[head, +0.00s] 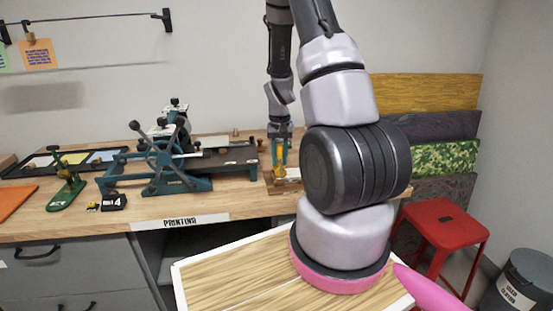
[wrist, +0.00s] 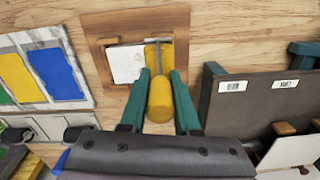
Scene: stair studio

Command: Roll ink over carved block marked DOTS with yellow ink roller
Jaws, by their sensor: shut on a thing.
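My gripper (wrist: 160,78) is shut on the yellow handle of the ink roller (wrist: 160,102), between its two teal fingers. The roller's metal frame points away to a wooden tray (wrist: 96,62). In the tray lies a flat block (wrist: 127,64), white on its left; a yellow area shows on the right under the roller's head. I cannot tell if this yellow is ink on the block, and no DOTS marking is readable. In the head view, my gripper (head: 280,160) points down at the tray (head: 268,180), with the roller (head: 281,172) upright or nearly so.
A teal press (head: 175,165) stands left of the tray on the wooden bench (head: 60,222); its dark bed (wrist: 262,95) is close by in the wrist view. An ink slab (wrist: 50,72) with coloured patches lies at left there. A red stool (head: 440,222) stands right.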

